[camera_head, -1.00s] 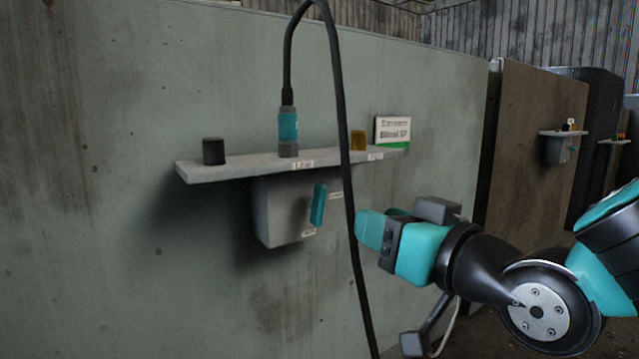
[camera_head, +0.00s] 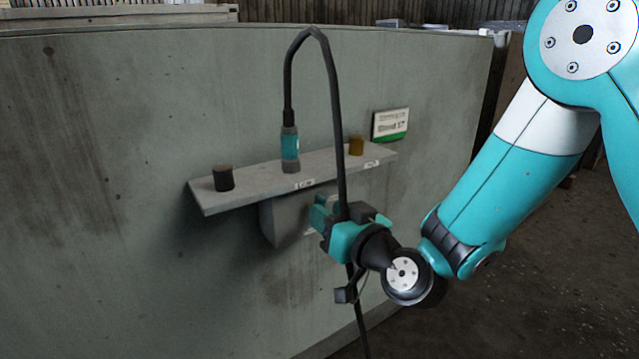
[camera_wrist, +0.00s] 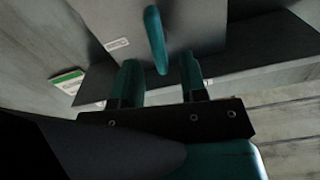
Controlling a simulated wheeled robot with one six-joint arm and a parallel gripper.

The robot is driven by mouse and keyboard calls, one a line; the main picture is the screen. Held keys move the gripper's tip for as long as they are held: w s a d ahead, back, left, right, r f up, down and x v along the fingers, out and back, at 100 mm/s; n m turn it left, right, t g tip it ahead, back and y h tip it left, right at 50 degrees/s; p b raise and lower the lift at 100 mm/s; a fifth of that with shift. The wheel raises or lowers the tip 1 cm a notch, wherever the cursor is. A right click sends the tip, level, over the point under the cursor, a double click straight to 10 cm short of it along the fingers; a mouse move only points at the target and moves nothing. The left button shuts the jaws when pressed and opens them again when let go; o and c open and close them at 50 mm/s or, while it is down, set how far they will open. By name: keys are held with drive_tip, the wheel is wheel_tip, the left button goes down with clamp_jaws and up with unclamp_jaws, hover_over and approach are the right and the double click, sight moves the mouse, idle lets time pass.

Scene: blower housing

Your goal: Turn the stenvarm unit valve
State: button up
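The valve is a teal lever handle (camera_wrist: 155,40) on the front of a grey box (camera_head: 283,222) below a wall shelf. In the wrist view the handle lies just beyond the gap between my two teal fingers. My gripper (camera_wrist: 160,80) is open, with nothing visibly held; whether a finger touches the handle cannot be told. In the head view my gripper (camera_head: 318,213) is in front of the box and hides the handle. A sign (camera_head: 390,125) on the wall behind the shelf has small, blurred lettering, perhaps the unit's name.
The shelf (camera_head: 250,190) above holds a dark cylinder (camera_head: 223,178), a teal connector (camera_head: 290,150) and a yellow-brown cylinder (camera_head: 356,145). A black cable (camera_head: 335,120) loops from the connector and hangs down by my gripper. Open floor (camera_head: 530,270) lies to the right.

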drive_tip(key=shift+p+x, duration=1.4)
drive_tip(key=shift+x, duration=0.2)
clamp_jaws()
